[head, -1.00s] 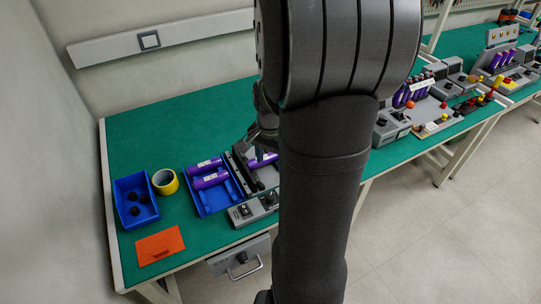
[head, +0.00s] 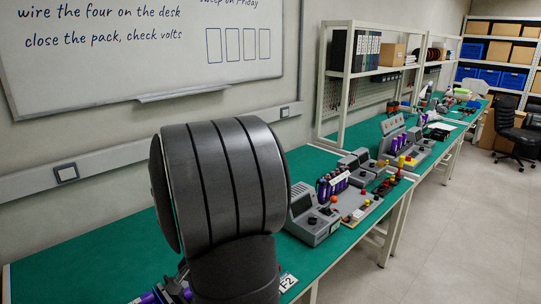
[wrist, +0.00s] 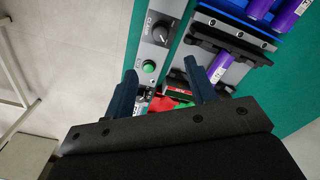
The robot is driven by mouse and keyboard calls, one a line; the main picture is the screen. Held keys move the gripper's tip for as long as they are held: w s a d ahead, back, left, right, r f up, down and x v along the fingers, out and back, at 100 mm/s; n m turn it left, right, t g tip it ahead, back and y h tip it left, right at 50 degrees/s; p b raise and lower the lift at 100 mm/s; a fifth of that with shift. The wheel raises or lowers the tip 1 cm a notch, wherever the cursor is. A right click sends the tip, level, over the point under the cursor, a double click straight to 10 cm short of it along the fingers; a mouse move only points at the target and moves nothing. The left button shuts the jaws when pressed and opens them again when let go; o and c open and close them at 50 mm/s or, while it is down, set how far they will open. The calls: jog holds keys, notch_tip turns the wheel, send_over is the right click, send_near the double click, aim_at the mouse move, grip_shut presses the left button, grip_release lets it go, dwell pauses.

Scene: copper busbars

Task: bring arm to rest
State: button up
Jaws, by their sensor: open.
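In the wrist view my gripper (wrist: 161,72) is open, with two dark blue fingers apart and nothing held between them. It is above a grey device (wrist: 155,50) with a black knob and a green button. Past the fingers lies a grey and black fixture (wrist: 228,45) with a purple cell (wrist: 219,67) in it. A small red part (wrist: 165,103) shows between the fingers, partly hidden. In the head view my large dark arm link covers the near bench, and the gripper itself is hidden behind it.
The green bench (head: 110,240) runs to the back right. A grey meter box (head: 312,222) and a board with purple cells (head: 332,186) stand right of my arm. A shelf rack (head: 345,85) is behind them. A whiteboard (head: 140,45) hangs on the wall.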

notch_tip(320, 180, down, 14)
jog(key=shift+f, duration=0.1)
dwell(0.5)
notch_tip(320, 180, up, 18)
jog(key=f, duration=0.1)
notch_tip(320, 180, down, 17)
jog(key=shift+f, duration=0.1)
jog(key=n, duration=1.3)
jog(key=shift+n, duration=0.4)
dwell(0.6)
dwell(0.4)
